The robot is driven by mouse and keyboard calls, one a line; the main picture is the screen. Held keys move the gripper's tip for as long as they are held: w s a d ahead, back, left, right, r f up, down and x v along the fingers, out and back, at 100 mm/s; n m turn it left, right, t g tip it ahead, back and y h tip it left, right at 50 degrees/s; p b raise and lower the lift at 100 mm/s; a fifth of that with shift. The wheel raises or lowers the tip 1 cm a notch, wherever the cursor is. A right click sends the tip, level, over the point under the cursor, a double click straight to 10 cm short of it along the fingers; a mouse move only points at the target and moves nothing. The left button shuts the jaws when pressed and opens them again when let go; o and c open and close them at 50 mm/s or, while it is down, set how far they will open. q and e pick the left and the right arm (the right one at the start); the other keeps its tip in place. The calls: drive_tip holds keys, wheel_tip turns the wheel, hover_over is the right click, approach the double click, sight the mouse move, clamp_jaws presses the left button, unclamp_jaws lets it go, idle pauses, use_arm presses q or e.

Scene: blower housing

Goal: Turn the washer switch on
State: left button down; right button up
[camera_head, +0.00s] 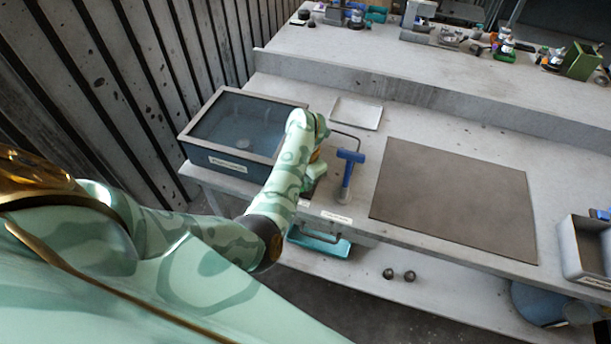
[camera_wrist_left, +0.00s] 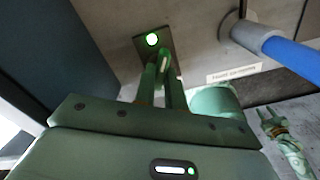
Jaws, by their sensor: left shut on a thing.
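In the head view my left arm reaches to the bench's front edge, and the arm hides the switch.
A metal tray (camera_head: 357,112) and a brown mat (camera_head: 455,200) lie on the bench; a grey bin (camera_head: 570,250) stands far right.

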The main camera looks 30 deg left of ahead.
use_arm(q)
drive_tip(key=c, duration=1.5)
unclamp_jaws()
drive_tip(key=shift+o, duration=0.2)
wheel_tip(320, 180, up, 16)
drive_tip(key=p, duration=0.6)
drive_tip(key=shift+r, duration=0.2)
